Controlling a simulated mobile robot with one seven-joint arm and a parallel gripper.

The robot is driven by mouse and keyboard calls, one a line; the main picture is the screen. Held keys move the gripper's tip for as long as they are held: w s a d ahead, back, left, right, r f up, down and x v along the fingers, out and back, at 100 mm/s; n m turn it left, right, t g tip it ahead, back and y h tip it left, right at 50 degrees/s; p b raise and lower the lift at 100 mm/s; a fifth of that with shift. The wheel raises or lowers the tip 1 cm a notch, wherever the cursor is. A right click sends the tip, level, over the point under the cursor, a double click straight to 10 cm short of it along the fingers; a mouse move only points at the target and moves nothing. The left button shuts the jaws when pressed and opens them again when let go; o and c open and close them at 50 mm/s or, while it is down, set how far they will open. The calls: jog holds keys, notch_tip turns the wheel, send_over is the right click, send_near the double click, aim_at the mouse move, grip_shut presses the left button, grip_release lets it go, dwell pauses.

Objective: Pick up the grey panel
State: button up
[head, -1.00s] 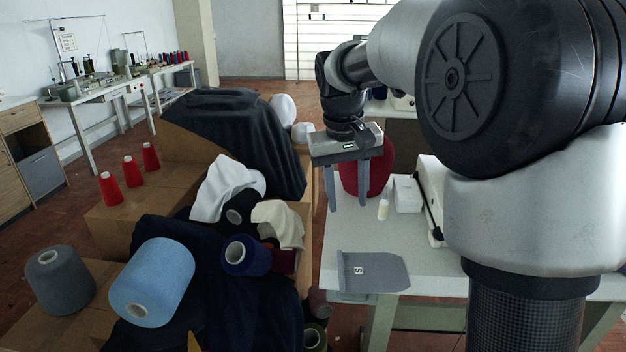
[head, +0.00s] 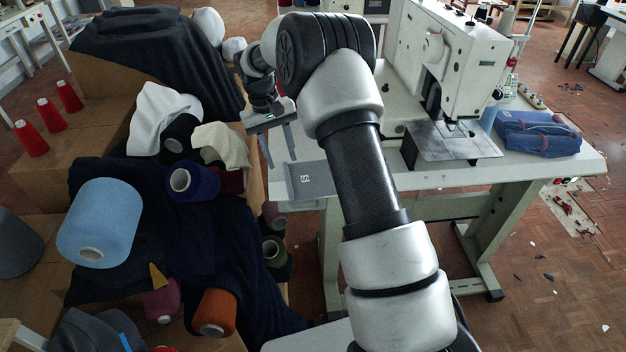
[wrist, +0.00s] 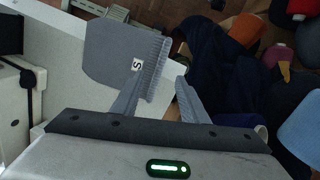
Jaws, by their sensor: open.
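The grey panel (head: 312,180) lies flat at the near left end of the white table, with a white "S" label on it. It also shows in the wrist view (wrist: 112,48), partly hidden by one finger. My gripper (head: 281,162) hangs above the table's left edge, just left of the panel, with its fingers pointing down. In the wrist view my gripper (wrist: 172,62) is open, with nothing between its fingers. One finger overlaps the panel's edge in that picture; I cannot tell whether it touches.
A white sewing machine (head: 450,75) stands on the table (head: 440,180), with blue folded cloth (head: 537,134) to its right. Left of the table, cardboard boxes bear dark cloth (head: 150,215), a light blue cone (head: 100,220) and other thread cones.

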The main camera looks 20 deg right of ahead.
aim_at(288, 181)
jog(key=f, duration=0.5)
jog(key=d+f+b, duration=0.1)
jog(key=f, duration=0.2)
jog(key=shift+s+f, duration=0.15)
jog(key=shift+s, duration=0.05)
grip_shut()
